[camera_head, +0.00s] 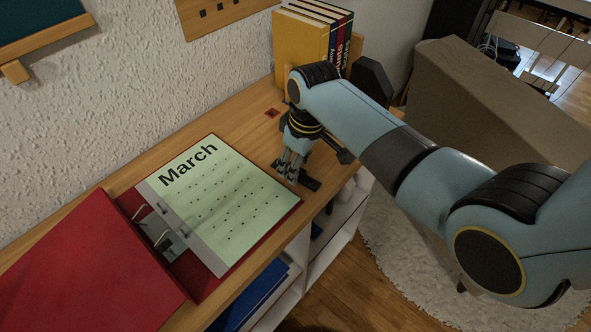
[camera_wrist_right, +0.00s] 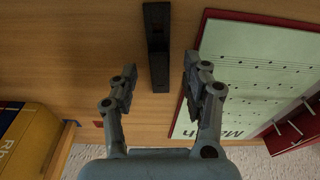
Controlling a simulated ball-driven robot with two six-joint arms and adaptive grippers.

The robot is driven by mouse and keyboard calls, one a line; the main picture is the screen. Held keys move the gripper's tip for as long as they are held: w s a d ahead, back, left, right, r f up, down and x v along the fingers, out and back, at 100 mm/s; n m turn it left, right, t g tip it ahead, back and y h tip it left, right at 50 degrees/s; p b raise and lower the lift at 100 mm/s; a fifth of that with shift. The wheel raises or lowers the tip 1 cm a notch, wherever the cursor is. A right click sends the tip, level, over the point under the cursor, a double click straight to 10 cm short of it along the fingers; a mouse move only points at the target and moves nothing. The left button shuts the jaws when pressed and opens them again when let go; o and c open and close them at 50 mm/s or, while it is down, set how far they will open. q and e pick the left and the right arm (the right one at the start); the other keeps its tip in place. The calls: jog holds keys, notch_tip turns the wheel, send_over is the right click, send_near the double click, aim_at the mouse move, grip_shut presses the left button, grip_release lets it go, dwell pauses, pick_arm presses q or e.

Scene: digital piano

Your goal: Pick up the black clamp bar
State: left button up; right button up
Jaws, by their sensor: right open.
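The black clamp bar (camera_wrist_right: 157,45) lies on the wooden shelf top, seen in the right wrist view between and a little beyond my open fingertips. In the head view part of the bar (camera_head: 310,183) shows beside the binder's right edge, partly hidden by my gripper. My right gripper (camera_head: 289,172) points down over it. In the right wrist view my right gripper (camera_wrist_right: 158,85) is open and empty, one finger on each side of the bar's line. My left gripper is not in view.
An open red binder (camera_head: 95,262) with a March sheet (camera_head: 225,205) lies close left of the bar. Books (camera_head: 303,45) stand at the back of the shelf against a bookend. A textured wall (camera_head: 130,85) borders the shelf. The shelf's front edge is close to the bar.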

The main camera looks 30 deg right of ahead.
jog(key=shift+w+f, duration=0.2)
jog(key=shift+f, duration=0.55)
grip_shut()
jog(key=shift+r, duration=0.1)
